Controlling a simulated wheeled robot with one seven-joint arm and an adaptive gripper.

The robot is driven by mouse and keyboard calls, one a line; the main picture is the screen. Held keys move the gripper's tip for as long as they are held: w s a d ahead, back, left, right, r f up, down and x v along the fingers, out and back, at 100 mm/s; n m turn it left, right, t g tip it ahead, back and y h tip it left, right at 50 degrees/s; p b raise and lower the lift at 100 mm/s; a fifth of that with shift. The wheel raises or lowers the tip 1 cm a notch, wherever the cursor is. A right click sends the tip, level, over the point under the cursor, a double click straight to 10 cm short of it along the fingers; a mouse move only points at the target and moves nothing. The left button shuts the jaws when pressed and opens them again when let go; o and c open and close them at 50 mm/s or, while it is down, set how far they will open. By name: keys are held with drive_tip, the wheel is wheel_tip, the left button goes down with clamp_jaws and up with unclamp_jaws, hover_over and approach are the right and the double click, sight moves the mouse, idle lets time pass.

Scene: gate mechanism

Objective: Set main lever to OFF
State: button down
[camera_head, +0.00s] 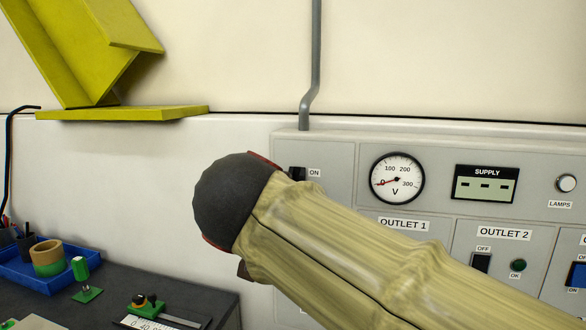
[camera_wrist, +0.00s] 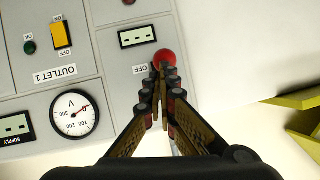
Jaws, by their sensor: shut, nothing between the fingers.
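In the wrist view a red round knob (camera_wrist: 165,57), which looks like the main lever's handle, is beside the OFF label (camera_wrist: 140,69) at the panel's edge. The lever's shaft is hidden behind my fingers. My gripper (camera_wrist: 162,72) is shut and empty, its fingertips right at the knob and overlapping it in the picture. I cannot tell whether they touch. In the head view my arm hides the knob and my gripper. A dark block (camera_head: 297,173) shows beside the ON label (camera_head: 314,173) at the upper left of the panel.
The grey panel (camera_head: 340,150) has a voltmeter (camera_head: 397,179) reading about zero and a supply display (camera_head: 486,184) with dashes. The wrist view shows a yellow switch (camera_wrist: 61,35). A dark bench (camera_head: 190,295) with a blue tray (camera_head: 25,268) is at lower left. A yellow shelf (camera_head: 120,113) is above it.

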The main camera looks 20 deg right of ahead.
drive_tip(key=shift+f+b, duration=1.7)
drive_tip(key=shift+b, duration=0.5)
